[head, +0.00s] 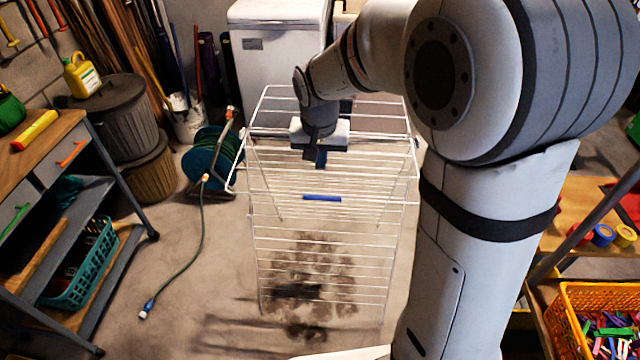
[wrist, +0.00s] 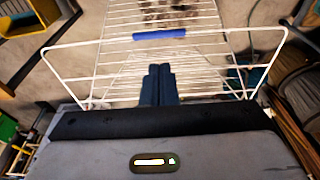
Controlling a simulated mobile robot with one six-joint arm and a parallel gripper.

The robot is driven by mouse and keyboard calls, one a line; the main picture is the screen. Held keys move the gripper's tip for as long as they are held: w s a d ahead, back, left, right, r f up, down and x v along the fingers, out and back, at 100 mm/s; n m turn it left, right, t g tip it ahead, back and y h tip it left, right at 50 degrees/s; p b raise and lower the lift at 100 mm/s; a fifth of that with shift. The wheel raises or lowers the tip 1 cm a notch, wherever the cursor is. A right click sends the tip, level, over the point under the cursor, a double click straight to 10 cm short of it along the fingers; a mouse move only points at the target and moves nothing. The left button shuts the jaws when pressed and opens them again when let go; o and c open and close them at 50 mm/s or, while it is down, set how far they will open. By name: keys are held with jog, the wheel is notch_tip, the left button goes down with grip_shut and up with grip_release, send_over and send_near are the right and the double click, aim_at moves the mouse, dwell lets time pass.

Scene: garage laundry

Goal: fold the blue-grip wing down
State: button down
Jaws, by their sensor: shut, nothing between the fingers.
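A white wire drying rack (head: 325,239) stands on the concrete floor in the middle of the head view. The blue grip (head: 322,198) sits midway along the outer bar of its near wing; it also shows in the wrist view (wrist: 159,34). The wing extends from the rack's near top edge; its exact angle is hard to tell. My gripper (head: 320,160) is above the rack, behind the blue grip in the head view. Its dark fingers (wrist: 158,70) are together and empty, pointing toward the grip but apart from it in the picture.
A hose reel (head: 211,155) stands close left of the rack, its hose running along the floor. A white appliance (head: 277,50) is behind. A workbench (head: 62,135) with a teal basket (head: 85,265) is at left. An orange crate (head: 597,295) is at right. Floor left of the rack is mostly clear.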

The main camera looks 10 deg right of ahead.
aim_at(321, 197)
jog(key=p+x, duration=0.1)
jog(key=x, duration=1.2)
jog(key=shift+s, duration=0.1)
jog(key=shift+f, duration=0.15)
